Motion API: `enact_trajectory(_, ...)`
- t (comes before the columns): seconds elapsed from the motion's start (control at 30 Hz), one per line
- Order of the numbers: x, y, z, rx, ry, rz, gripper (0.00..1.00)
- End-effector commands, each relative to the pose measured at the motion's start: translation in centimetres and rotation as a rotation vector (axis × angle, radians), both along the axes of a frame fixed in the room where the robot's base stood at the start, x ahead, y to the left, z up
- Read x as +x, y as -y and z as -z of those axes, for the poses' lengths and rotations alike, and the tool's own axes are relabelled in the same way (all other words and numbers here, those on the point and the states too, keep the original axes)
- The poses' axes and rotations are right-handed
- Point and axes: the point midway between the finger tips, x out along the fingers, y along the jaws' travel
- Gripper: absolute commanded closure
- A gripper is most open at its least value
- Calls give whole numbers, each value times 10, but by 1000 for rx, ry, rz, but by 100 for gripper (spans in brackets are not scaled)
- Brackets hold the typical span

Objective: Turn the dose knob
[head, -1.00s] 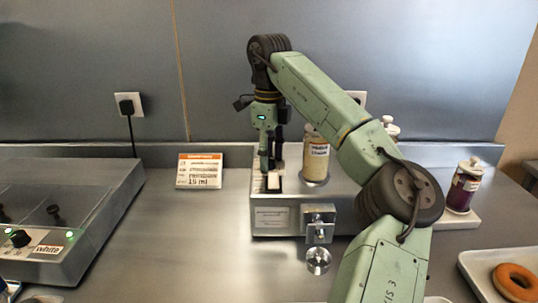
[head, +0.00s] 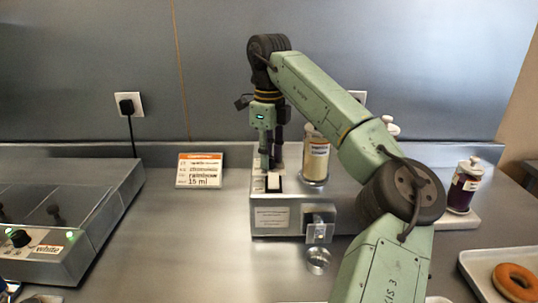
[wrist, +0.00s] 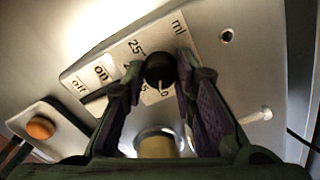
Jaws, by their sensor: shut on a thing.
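The dose knob (wrist: 160,70) is small, round and black with a white pointer line, in the wrist view. It sits on the grey top panel of the dispenser (head: 262,218), among printed numbers such as "25" and the word "ml". My gripper (wrist: 160,82) points down, with its fingertips closed on the knob's two sides. The pointer line faces the lower edge of the wrist view; the fingers hide some of the scale. In the head view my gripper (head: 271,163) is at the left part of the dispenser's top, and the knob is hidden.
A card reading "15 ml" (head: 200,171) stands left of the dispenser. A cream-filled jar (head: 316,158) is on the dispenser, with a glass cup (head: 318,261) in front. A purple jar (head: 464,187) and a doughnut tray (head: 475,263) are right. A lidded machine (head: 70,225) is left.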

Motion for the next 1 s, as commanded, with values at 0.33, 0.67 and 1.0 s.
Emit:
enact_trajectory(0.33, 0, 0, -1, -1, 4, 273, 100)
enact_trajectory(0.67, 1, 1, -1, -1, 5, 528, 100)
enact_trajectory(1.0, 1, 1, -1, 0, 5, 672, 100)
